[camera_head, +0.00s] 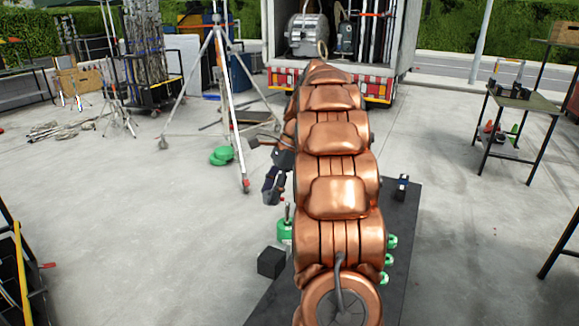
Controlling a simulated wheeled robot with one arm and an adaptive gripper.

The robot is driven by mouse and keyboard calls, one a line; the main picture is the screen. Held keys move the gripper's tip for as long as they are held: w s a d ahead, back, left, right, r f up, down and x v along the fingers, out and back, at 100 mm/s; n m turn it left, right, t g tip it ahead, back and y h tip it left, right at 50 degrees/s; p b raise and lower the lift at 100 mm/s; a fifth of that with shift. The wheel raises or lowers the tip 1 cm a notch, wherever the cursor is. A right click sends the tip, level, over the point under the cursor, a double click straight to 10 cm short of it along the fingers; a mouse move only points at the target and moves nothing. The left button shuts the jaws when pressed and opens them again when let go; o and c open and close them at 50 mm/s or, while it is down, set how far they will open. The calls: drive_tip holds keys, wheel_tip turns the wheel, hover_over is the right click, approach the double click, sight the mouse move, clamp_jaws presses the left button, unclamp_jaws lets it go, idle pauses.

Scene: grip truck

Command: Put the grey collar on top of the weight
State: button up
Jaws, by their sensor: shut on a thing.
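My gripper (272,188) is dark and hangs at the left side of my copper arm, pointing down. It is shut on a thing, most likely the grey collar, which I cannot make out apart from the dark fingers. A green weight (285,233) with a thin upright rod stands below and a little right of the gripper, partly hidden behind my arm. The gripper is above and apart from it in the picture.
A black cube (271,262) sits left of my arm by a dark mat (398,292). Several green pieces (390,241) show right of my arm. A small black item (402,185) stands at the mat's far end. A tripod (229,105) stands beyond.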

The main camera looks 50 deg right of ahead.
sight(288, 211)
drive_tip(key=s+d+r+m+t, duration=0.1)
drive_tip(key=s+d+r+m, duration=0.1)
drive_tip(key=r, duration=0.3)
drive_tip(key=shift+s+d+r+m+h+p, duration=0.15)
drive_tip(key=shift+s+d+m+h+p, duration=0.25)
drive_tip(key=shift+s, duration=0.5)
drive_tip(key=shift+f+b, duration=0.2)
drive_tip(key=shift+b, duration=0.1)
drive_tip(key=shift+a+f+b, duration=0.2)
drive_tip(key=shift+f+b, duration=2.5)
drive_tip(key=shift+b, duration=0.3)
drive_tip(key=shift+s+a+f+b, duration=0.15)
drive_tip(key=shift+f+b, duration=0.45)
drive_tip(key=shift+f, duration=2.1)
drive_tip(key=o, duration=0.8)
